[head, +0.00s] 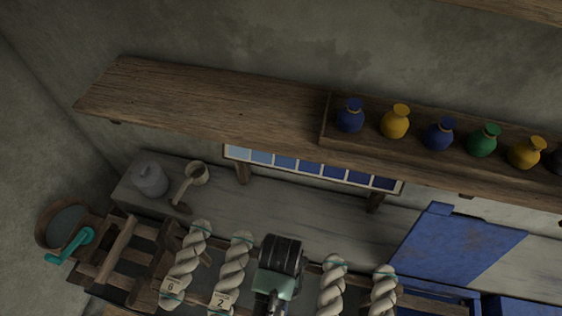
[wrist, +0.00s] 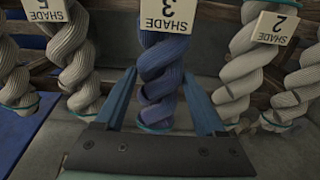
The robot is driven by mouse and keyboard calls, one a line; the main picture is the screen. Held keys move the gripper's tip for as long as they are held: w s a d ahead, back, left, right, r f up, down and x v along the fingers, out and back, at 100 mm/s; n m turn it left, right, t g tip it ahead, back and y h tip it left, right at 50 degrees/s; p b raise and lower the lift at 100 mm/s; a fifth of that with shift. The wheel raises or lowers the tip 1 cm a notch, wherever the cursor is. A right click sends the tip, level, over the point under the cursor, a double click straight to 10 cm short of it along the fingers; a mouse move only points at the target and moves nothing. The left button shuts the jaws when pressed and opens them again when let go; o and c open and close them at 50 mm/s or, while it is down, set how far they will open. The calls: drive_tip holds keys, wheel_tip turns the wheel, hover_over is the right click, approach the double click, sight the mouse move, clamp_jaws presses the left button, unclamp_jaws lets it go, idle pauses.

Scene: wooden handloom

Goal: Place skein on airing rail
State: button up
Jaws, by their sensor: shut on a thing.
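A twisted blue-purple skein (wrist: 163,68) with a tag reading "SHADE 3" hangs upright in the wrist view. My gripper (wrist: 160,77) has one blue finger on each side of it and is shut on it. The skein's top is cut off, so I cannot tell whether it touches a rail. In the head view my wrist (head: 280,265) hides this skein. Pale twisted skeins hang on both sides, including one tagged 2 (head: 232,270), which also shows in the wrist view (wrist: 240,60). The airing rail cannot be made out with certainty.
Other pale skeins hang close by (head: 187,265) (head: 332,285) (head: 384,290). A wooden shelf (head: 200,105) carries a tray of coloured jars (head: 395,122). A blue panel (head: 455,245) stands at right.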

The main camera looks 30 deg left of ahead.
drive_tip(key=shift+f, duration=0.75)
drive_tip(key=shift+f, duration=0.15)
drive_tip(key=o, duration=1.5)
wheel_tip(320, 180, up, 12)
drive_tip(key=shift+r+p, duration=0.2)
drive_tip(key=shift+p, duration=0.1)
